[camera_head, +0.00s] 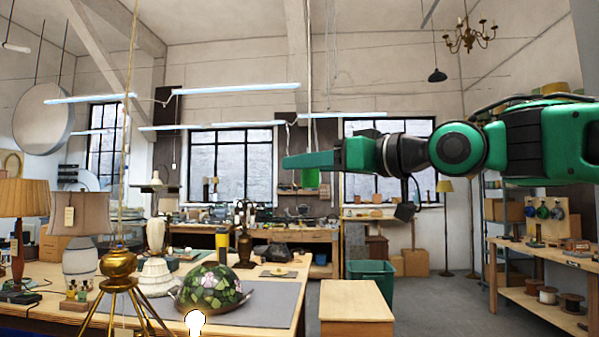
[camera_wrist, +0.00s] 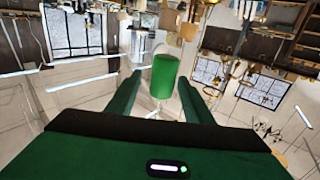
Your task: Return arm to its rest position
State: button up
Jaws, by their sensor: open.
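My arm reaches in from the right edge of the head view, held level and high, with my gripper (camera_head: 288,162) at its left end. In the wrist view my gripper (camera_wrist: 159,76) has its two green fingers spread wide apart. A green cylinder (camera_wrist: 166,77) shows between the fingers, with a gap on each side. It also shows in the head view (camera_head: 312,179), just below the fingers, under a thin cord that runs down from the ceiling. I cannot tell how deep it sits between the fingertips.
A workbench (camera_head: 262,302) at the left carries a stained-glass shade (camera_head: 210,288), a brass tripod lamp (camera_head: 119,263) and several other lamps. A wooden cabinet (camera_head: 352,302) and a green bin (camera_head: 371,281) stand below my arm. Shelving stands at the right. Tube lights hang overhead.

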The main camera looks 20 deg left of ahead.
jog(key=v, duration=0.7)
jog(key=w+d+f+m+t+h, duration=0.25)
jog(key=w+d+f+h, duration=0.2)
jog(key=d+f, duration=0.35)
jog(key=w+d+f+m+t+h, duration=0.1)
jog(key=w+d+f+m+h, duration=0.35)
jog(key=d+f, duration=0.4)
jog(key=s+d+f+m+g+h, duration=0.25)
jog(key=d+f+m+h, duration=0.2)
jog(key=d+f, duration=1.1)
jog(key=s+d+f+m+g+h, duration=0.2)
jog(key=s+d+f, duration=0.3)
jog(key=s+d, duration=0.15)
jog(key=s+d+f+m+g+h, duration=0.1)
jog(key=s+d+f+m, duration=0.1)
jog(key=s+d+f, duration=0.5)
jog(key=s+d+f+m+g, duration=0.2)
jog(key=s+d+f, duration=0.1)
jog(key=s, duration=0.5)
jog(key=s+d+f+m+g, duration=0.2)
jog(key=s+d+f+g, duration=0.1)
jog(key=s, duration=0.5)
jog(key=shift+s+f, duration=0.25)
jog(key=shift+f, duration=0.25)
jog(key=shift+d, duration=0.15)
